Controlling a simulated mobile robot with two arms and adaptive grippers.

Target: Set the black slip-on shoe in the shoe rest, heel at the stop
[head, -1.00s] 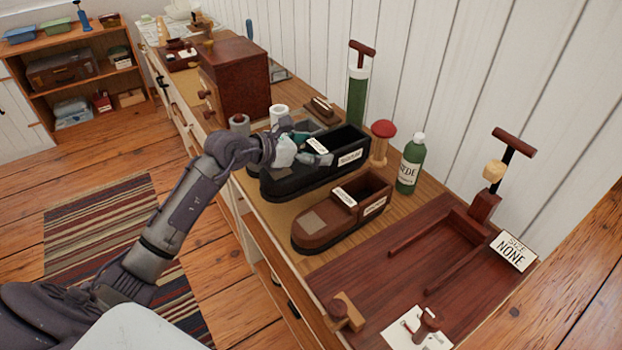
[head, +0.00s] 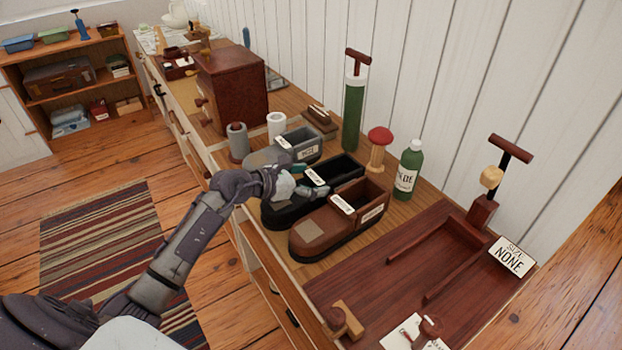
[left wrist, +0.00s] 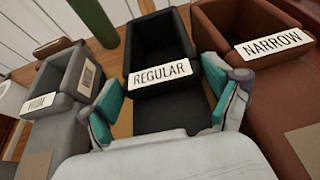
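The black slip-on shoe (head: 285,212), labelled REGULAR, stands on the dresser between a grey shoe (head: 268,158) and a brown shoe (head: 322,235). My left gripper (head: 308,180) is over its front part, fingers spread to either side. In the left wrist view, the gripper (left wrist: 165,98) shows a gap of wood between the left finger and the black shoe (left wrist: 158,45); the right finger is close to its side. The shoe rest (head: 405,285), a dark red board with two rails, lies empty at the right. My right gripper is not in view.
The brown NARROW shoe (left wrist: 262,85) sits close beside the black one. A green bottle (head: 408,172), a red-topped wooden stand (head: 378,150) and a green cylinder (head: 354,110) stand along the wall. A SIZE NONE sign (head: 512,257) is at the rest's right corner.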

